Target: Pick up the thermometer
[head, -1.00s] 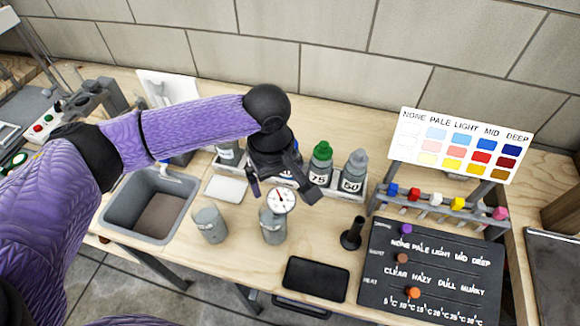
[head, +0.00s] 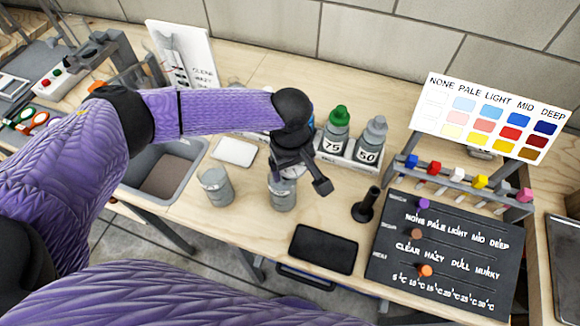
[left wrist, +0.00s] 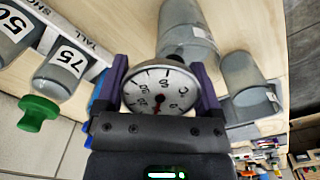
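The thermometer has a round white dial with a red pointer, seen in the left wrist view (left wrist: 160,90). In the head view my left gripper (head: 298,178) covers most of it, above a grey jar (head: 283,196). In the left wrist view the dial sits between the two purple fingers of the left gripper (left wrist: 163,88). The fingers are spread, one on each side, close to the dial's rim. Whether they touch it I cannot tell. The thermometer's stem is hidden. My right gripper is not in view.
Another grey jar (head: 216,187) stands to the left, beside the sink (head: 168,172). Bottles marked 75 (head: 336,132) and 50 (head: 371,139) stand behind in a rack. A black stand (head: 366,205), a dark tray (head: 324,248) and a slider board (head: 440,255) lie to the right.

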